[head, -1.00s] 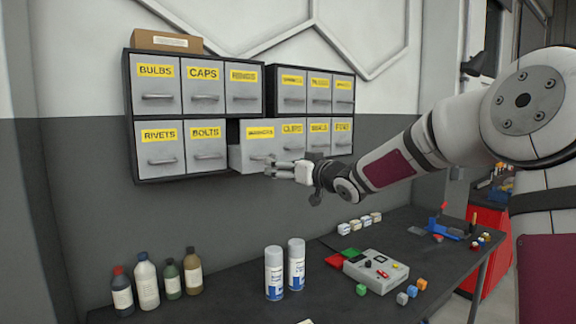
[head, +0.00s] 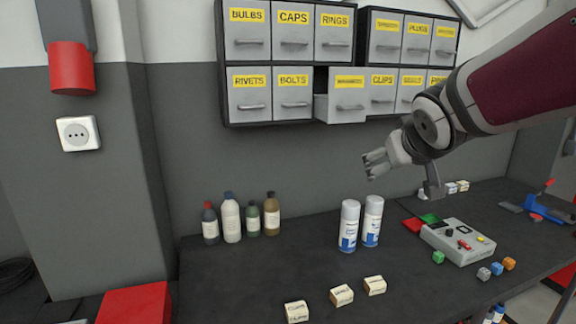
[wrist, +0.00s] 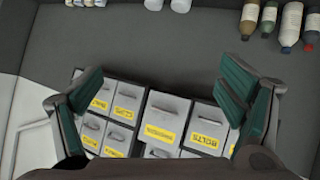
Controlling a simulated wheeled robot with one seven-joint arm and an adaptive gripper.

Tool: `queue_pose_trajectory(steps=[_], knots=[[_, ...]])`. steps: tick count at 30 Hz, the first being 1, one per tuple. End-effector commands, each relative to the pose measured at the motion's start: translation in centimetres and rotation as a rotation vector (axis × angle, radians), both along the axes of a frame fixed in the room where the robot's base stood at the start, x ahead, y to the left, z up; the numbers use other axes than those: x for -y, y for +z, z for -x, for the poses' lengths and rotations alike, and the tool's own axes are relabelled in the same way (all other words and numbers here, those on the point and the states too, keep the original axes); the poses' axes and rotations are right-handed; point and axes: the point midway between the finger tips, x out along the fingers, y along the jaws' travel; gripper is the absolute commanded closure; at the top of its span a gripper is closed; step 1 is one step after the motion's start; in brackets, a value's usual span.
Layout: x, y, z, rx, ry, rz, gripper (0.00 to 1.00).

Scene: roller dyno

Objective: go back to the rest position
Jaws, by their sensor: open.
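My gripper (head: 374,166) is open and empty in the head view, in the air in front of the drawer cabinet and above the spray cans. It points left, apart from everything around it. In the wrist view the two green-padded fingers (wrist: 160,110) stand wide apart with nothing between them. Beyond them the wrist view shows the labelled drawers (wrist: 167,116). In the head view one drawer of the lower row (head: 346,108), next to BOLTS, stands pulled out; its label is too blurred to read surely.
The dark bench (head: 240,275) carries several bottles (head: 231,218), two spray cans (head: 349,226), a grey control box (head: 458,241) and small labelled blocks (head: 341,295). A red box (head: 135,303) is at the lower left. A wall socket (head: 78,133) is at the left.

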Motion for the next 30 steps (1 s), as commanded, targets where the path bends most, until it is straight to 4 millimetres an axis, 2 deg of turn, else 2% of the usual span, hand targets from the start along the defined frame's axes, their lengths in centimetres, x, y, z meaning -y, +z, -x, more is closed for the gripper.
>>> queue_pose_trajectory(steps=[1, 5, 9, 12, 15, 20, 30], knots=[[-0.2, -0.2, 2.7, -0.035, -0.024, 0.002, 0.11], [-0.1, -2.0, 9.9, -0.155, -0.084, -0.035, 0.11], [-0.8, -4.7, 17.4, -0.287, -0.102, -0.113, 0.11], [-1.6, -6.5, 21.6, -0.367, -0.09, -0.174, 0.11], [-2.3, -7.8, 24.5, -0.429, -0.07, -0.22, 0.11], [-2.9, -8.7, 26.5, -0.473, -0.05, -0.255, 0.11], [-2.9, -8.8, 26.6, -0.476, -0.051, -0.256, 0.11]])
